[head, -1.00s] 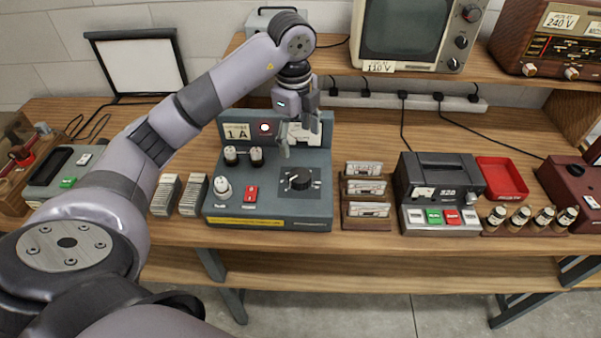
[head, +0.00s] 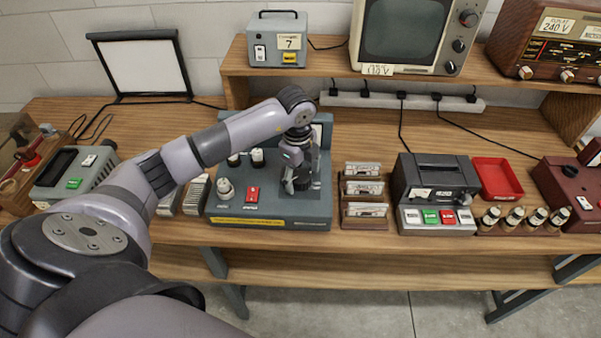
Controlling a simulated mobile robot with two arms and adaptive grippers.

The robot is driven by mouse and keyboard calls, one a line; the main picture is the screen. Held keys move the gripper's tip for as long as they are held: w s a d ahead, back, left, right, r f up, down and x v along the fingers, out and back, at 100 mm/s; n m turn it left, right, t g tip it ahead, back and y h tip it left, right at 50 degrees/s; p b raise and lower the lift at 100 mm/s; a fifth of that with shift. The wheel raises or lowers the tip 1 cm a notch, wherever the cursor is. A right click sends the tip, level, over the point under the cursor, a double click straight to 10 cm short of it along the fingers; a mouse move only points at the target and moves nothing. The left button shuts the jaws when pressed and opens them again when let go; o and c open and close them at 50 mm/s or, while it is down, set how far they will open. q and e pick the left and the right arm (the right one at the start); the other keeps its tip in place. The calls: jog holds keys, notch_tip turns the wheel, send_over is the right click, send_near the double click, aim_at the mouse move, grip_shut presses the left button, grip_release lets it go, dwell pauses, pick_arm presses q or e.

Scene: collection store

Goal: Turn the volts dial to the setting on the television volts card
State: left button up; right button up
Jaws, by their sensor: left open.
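The grey-blue test unit (head: 270,214) stands on the bench, with a red switch (head: 252,194) and white-topped knobs on its face. The dial on its right side is hidden behind my left gripper (head: 299,188), which points down over that spot. The gripper is open; whether its fingers touch the dial cannot be told. The television (head: 404,32) stands on the upper shelf. Its card (head: 377,70) under the screen appears to read 110 V. My right gripper is not in view.
A card rack (head: 364,208) stands just right of the unit, and small card stacks (head: 196,195) stand to its left. Further right are a grey printer-like machine (head: 437,186), a red tray (head: 497,178) and several bottles. A radio (head: 553,40) carries a 240 V card.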

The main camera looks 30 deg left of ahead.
pick_arm(q)
jog(key=shift+c, duration=0.3)
jog(key=c, duration=1.1)
jog(key=shift+m, duration=0.3)
